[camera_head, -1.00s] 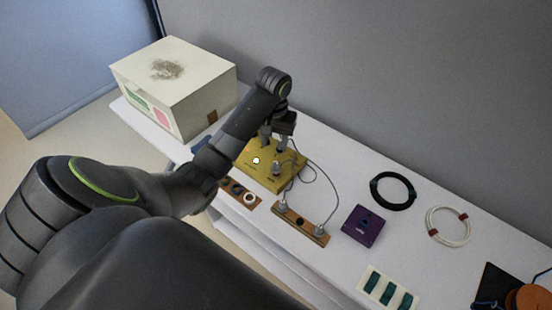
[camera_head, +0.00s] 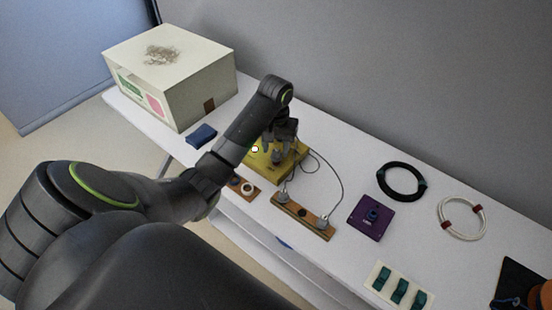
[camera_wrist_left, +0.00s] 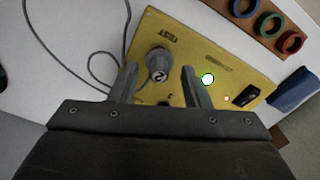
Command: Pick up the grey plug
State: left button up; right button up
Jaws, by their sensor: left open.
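The grey plug (camera_wrist_left: 158,62) stands on the yellow test box (camera_wrist_left: 172,25), with its round end facing the camera in the left wrist view. My left gripper (camera_wrist_left: 158,70) is open, with one finger on each side of the plug and visible gaps between. In the head view my left gripper (camera_head: 279,150) is low over the yellow box (camera_head: 290,167) and partly hides the plug (camera_head: 277,157). I cannot tell how deep the fingers reach along it. My right gripper is not in view.
A lit white lamp (camera_wrist_left: 207,79) and a black switch (camera_wrist_left: 245,95) are beside one finger. Grey cables (camera_wrist_left: 95,65) loop next to the box. A wooden socket strip (camera_head: 301,217) with grey plugs and a purple box (camera_head: 370,217) lie to the right. A big cream box (camera_head: 172,75) stands left.

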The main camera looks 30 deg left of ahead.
aim_at(276, 150)
pick_arm(q)
notch_tip(276, 150, down, 3)
jog(key=shift+r, duration=0.1)
jog(key=shift+c, duration=0.3)
jog(key=c, duration=0.9)
jog(key=shift+o, duration=0.2)
jog(key=shift+w+r, duration=0.1)
jog(key=shift+r, duration=0.35)
notch_tip(276, 150, up, 5)
jog(key=shift+f+p, duration=0.15)
jog(key=shift+p, duration=0.8)
notch_tip(276, 150, up, 3)
jog(key=p, duration=0.3)
jog(key=shift+r+p, duration=0.8)
